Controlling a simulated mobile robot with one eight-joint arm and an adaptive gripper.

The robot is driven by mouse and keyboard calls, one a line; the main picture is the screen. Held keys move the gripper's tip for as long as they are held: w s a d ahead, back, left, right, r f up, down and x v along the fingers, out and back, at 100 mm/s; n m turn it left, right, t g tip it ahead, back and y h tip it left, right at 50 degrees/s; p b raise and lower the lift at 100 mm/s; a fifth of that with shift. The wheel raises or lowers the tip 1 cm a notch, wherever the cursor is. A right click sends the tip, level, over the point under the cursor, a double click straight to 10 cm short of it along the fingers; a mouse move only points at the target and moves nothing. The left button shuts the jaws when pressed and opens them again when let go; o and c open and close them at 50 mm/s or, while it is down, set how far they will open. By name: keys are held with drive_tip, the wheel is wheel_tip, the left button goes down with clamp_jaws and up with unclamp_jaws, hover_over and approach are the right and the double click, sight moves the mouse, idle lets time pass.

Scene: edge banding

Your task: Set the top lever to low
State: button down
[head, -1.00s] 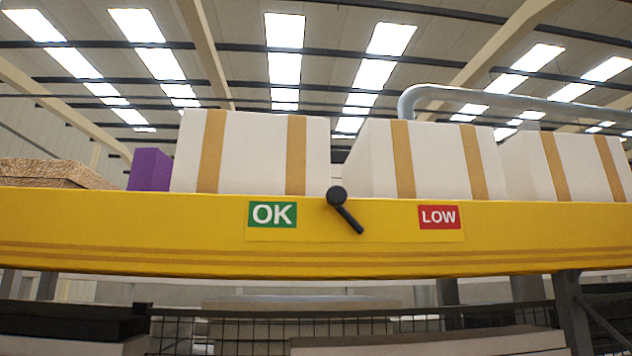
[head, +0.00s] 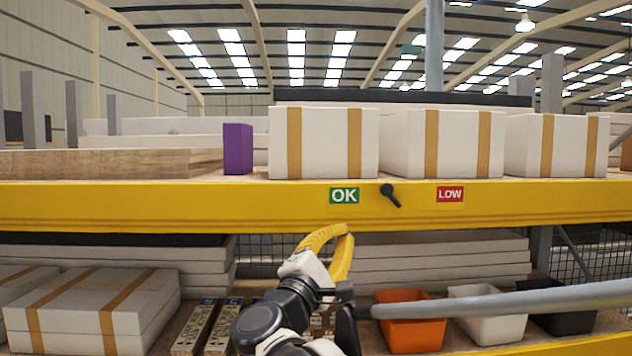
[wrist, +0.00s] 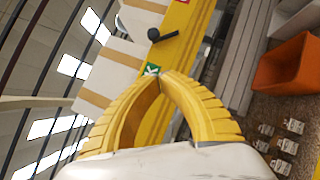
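The black lever (head: 391,196) is mounted on the yellow shelf beam (head: 250,205). Its handle points down and to the right from its round pivot. The green OK label (head: 344,195) is left of it and the red LOW label (head: 450,194) right of it. My gripper (head: 344,231) is in front of and below the beam, under the OK label in the head view. In the wrist view its yellow fingertips (wrist: 164,74) meet, with nothing between them. There the lever (wrist: 161,35) lies beyond the tips, clear of them, and the OK label (wrist: 151,70) is partly hidden.
White taped boxes (head: 442,143) and a purple box (head: 238,149) stand on the shelf above the beam. Below are an orange bin (head: 411,325), a white bin (head: 487,315), stacked panels (head: 450,262) and more taped boxes (head: 95,305). The space before the lever looks clear.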

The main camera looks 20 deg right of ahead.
drive_tip(key=p, duration=0.2)
approach(379, 185)
drive_tip(key=w, duration=0.2)
drive_tip(key=w+f, duration=0.1)
drive_tip(key=shift+w+d, duration=0.1)
drive_tip(key=shift+w, duration=0.3)
drive_tip(key=d+r, duration=0.1)
drive_tip(key=d+r+p, duration=0.1)
drive_tip(key=d, duration=0.1)
drive_tip(key=shift+s+d, duration=0.15)
drive_tip(key=shift+s, duration=0.05)
drive_tip(key=shift+w, duration=0.1)
drive_tip(key=shift+r, duration=0.1)
drive_tip(key=shift+d+r+m+p, duration=0.15)
drive_tip(key=shift+r+m+p, duration=0.05)
drive_tip(key=shift+m+p, duration=0.1)
